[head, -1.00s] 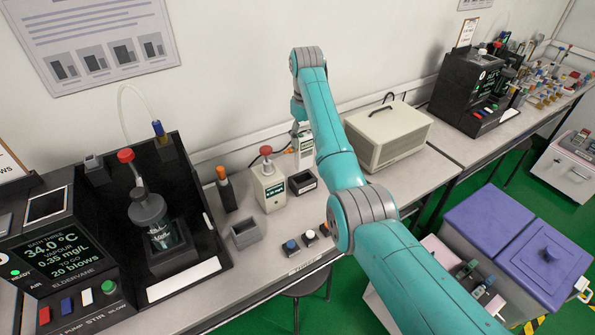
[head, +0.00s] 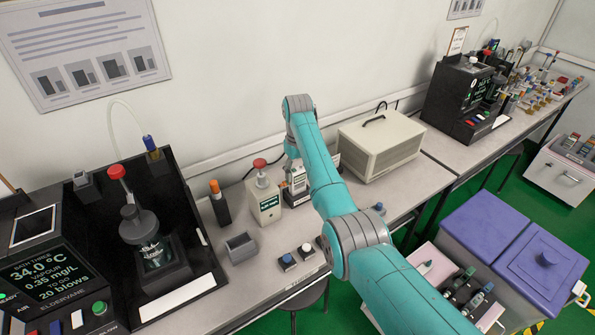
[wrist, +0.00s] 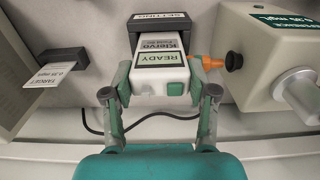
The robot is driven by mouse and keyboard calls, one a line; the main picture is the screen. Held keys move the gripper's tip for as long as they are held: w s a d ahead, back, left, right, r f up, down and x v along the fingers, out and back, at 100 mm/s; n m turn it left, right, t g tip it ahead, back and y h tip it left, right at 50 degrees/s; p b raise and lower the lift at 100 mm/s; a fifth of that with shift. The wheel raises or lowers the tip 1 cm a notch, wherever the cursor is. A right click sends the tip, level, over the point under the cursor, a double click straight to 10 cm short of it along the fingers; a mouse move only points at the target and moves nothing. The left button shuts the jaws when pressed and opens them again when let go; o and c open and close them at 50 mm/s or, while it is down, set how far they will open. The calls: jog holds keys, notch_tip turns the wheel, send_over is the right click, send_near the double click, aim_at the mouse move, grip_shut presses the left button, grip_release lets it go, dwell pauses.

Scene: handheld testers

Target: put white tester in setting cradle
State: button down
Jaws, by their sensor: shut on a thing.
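The white tester (wrist: 160,75) has a screen reading READY and an orange mouthpiece on its right side. My gripper (wrist: 160,88) is shut on it, one finger on each side. The tester's far end meets the black setting cradle (wrist: 158,18), which bears a SETTING label. In the head view the tester (head: 295,178) stands upright at the dark cradle (head: 297,198), with its lower end at or in it. I cannot tell whether it is fully seated. My gripper (head: 291,164) shows small there, partly hidden by my arm.
A beige reference box (head: 263,203) with a red knob stands just left of the cradle. A large beige case (head: 378,145) stands to the right. A grey empty holder (head: 241,247) and round buttons (head: 288,260) are in front. A target card (wrist: 40,82) is at the wrist view's left.

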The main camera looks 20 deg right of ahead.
jog(key=shift+f, duration=0.1)
jog(key=shift+c, duration=1.6)
grip_release()
notch_tip(320, 180, up, 12)
jog(key=shift+s, duration=0.1)
